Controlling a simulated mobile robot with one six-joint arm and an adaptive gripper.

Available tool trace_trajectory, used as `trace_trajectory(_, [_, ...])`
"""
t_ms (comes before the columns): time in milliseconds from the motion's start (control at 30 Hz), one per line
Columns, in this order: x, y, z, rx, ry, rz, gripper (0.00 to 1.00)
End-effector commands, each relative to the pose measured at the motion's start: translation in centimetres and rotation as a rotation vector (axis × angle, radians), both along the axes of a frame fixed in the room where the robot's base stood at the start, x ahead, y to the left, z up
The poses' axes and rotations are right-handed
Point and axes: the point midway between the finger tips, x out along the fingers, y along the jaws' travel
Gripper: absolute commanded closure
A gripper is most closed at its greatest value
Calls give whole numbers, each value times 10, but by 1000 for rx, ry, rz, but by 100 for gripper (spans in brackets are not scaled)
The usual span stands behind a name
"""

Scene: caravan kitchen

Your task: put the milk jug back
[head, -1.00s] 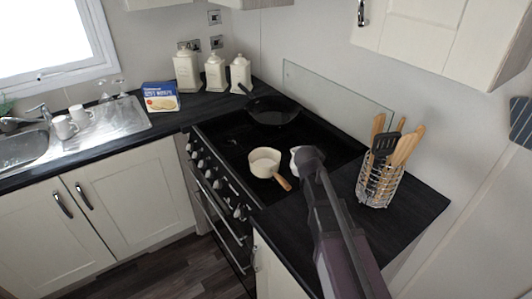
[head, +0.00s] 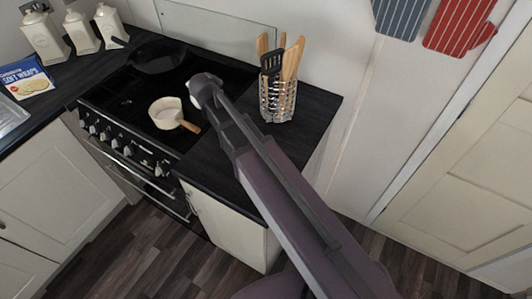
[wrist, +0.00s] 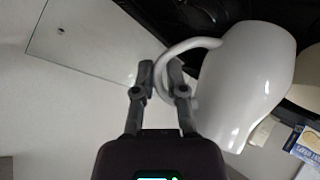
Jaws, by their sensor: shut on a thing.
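The white milk jug (wrist: 245,85) fills the right of the wrist view, with its looped handle towards my gripper (wrist: 161,75). My gripper is shut on the handle, one finger either side of it. In the head view only a small part of the jug (head: 194,92) shows, left of the end of my arm. My arm hides the rest, along with the fingertips. The jug appears above the right side of the hob (head: 130,104); its height over it is hard to tell.
A cream saucepan (head: 166,113) and a dark frying pan (head: 158,57) stand on the hob. A wire utensil holder (head: 277,101) stands close right of my arm's end. Bare dark worktop (head: 215,150) lies in front. Canisters (head: 78,32) and a biscuit box (head: 24,78) stand left.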

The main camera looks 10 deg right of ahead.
Motion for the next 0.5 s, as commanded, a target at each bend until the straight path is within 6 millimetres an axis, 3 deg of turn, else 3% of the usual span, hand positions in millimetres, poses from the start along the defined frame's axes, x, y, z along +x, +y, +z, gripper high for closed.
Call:
trace_trajectory(33, [0, 0, 14, 0, -1, 0, 100])
trace_trajectory(500, [0, 0, 75, 0, -1, 0, 100])
